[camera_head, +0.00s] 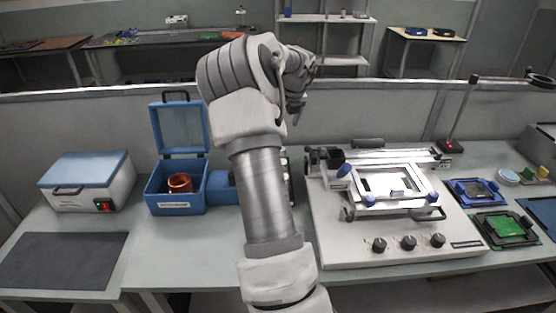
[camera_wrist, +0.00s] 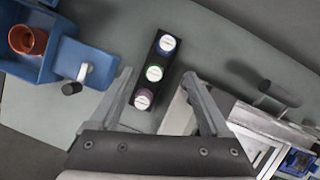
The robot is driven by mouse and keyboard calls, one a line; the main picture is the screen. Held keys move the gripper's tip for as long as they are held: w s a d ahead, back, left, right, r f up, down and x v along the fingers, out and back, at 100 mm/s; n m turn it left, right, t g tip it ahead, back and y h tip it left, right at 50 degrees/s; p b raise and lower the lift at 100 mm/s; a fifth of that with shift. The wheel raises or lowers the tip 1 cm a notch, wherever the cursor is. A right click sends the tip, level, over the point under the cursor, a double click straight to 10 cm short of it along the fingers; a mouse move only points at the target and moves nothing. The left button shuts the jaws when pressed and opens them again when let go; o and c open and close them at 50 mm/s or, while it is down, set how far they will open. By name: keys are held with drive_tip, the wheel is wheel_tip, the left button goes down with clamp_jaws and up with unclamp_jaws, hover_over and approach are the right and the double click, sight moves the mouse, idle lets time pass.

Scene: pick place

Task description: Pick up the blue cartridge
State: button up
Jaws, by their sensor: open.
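A dark narrow rack (camera_wrist: 159,58) in the wrist view holds three round, white-topped cartridges in a row. The blue-ringed cartridge (camera_wrist: 167,43) is at the far end, the green-ringed one (camera_wrist: 153,73) in the middle, and a purplish-ringed one (camera_wrist: 143,99) at the near end. My gripper (camera_wrist: 158,73) is open and empty, its fingers spread on either side of the row in the picture, with the blue one beyond the fingertips. In the head view my arm hides most of the rack, and my gripper (camera_head: 297,112) hangs behind the forearm.
A white machine (camera_head: 375,240) with a metal frame and knobs is on the right. A white box with a blue lid (camera_head: 88,170) and a dark mat (camera_head: 62,260) lie farther left.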

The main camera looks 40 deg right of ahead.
drive_tip(key=shift+m, duration=0.4)
drive_tip(key=shift+d+b+x, duration=0.15)
drive_tip(key=shift+d+x, duration=0.1)
drive_tip(key=shift+x, duration=2.8)
drive_tip(key=shift+d+b+x, duration=0.1)
drive_tip(key=shift+d+x, duration=0.2)
drive_tip(key=shift+x, duration=2.75)
drive_tip(key=shift+d+b+x, duration=0.15)
drive_tip(key=shift+d+x, duration=0.1)
drive_tip(key=shift+x, duration=2.8)
drive_tip(key=shift+s+r, duration=0.1)
drive_tip(key=shift+r, duration=0.05)
drive_tip(key=shift+c, duration=0.3)
clamp_jaws()
